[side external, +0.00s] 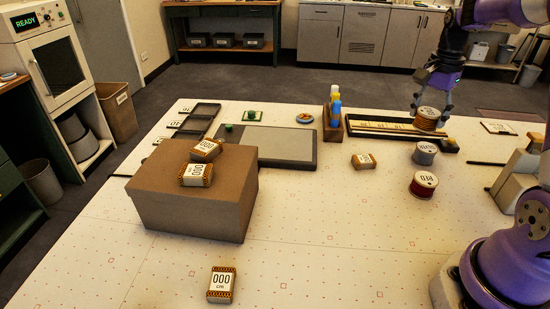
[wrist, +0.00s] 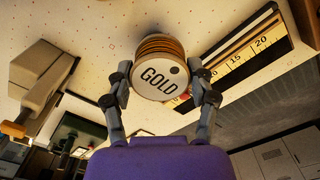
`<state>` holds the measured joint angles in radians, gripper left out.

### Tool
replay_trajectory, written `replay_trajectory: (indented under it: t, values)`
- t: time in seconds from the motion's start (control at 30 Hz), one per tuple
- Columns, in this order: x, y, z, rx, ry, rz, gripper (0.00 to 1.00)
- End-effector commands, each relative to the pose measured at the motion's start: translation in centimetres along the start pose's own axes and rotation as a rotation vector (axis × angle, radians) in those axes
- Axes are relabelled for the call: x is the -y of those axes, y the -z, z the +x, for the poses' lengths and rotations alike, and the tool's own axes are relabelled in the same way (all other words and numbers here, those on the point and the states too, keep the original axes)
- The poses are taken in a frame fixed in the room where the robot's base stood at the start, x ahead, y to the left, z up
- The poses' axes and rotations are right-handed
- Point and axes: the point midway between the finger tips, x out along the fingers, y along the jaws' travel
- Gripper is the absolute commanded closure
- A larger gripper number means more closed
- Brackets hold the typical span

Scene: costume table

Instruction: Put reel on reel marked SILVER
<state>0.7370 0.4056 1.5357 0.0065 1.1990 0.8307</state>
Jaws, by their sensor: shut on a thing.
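My gripper (side external: 431,105) is shut on the gold reel (side external: 427,119), holding it by its sides with its labelled face up. In the wrist view the reel (wrist: 158,75) reads GOLD between the two fingers (wrist: 160,88). In the side view it hangs at the right end of the long tray, apparently above it; the exact gap is hard to tell. The silver reel (side external: 424,154), grey with a white label, stands upright on the table, nearer the camera than the held reel. The red reel (side external: 423,185), labelled RED, stands upright nearer still.
The long black tray (side external: 375,133) holds a ruler, also in the wrist view (wrist: 240,62). A small labelled block (side external: 363,161) lies left of the silver reel. A wooden holder with bottles (side external: 333,122) and a brown box (side external: 193,209) stand further left.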

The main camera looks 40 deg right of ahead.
Motion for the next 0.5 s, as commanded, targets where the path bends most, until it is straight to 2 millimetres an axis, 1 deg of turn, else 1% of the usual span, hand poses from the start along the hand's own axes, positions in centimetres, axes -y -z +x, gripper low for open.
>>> replay_trajectory:
  t: [0.03,0.1,0.2,0.33,0.5]
  values:
    - [-0.4,1.2,0.8,0.002,-0.002,0.005,0.78]
    - [-0.8,2.4,1.6,0.002,-0.002,0.003,0.78]
    - [-1.1,3.6,2.3,0.000,0.000,0.000,0.78]
    - [-1.2,4.0,3.1,0.002,-0.001,-0.002,0.78]
    - [-1.2,4.0,5.8,0.002,-0.002,-0.003,0.78]
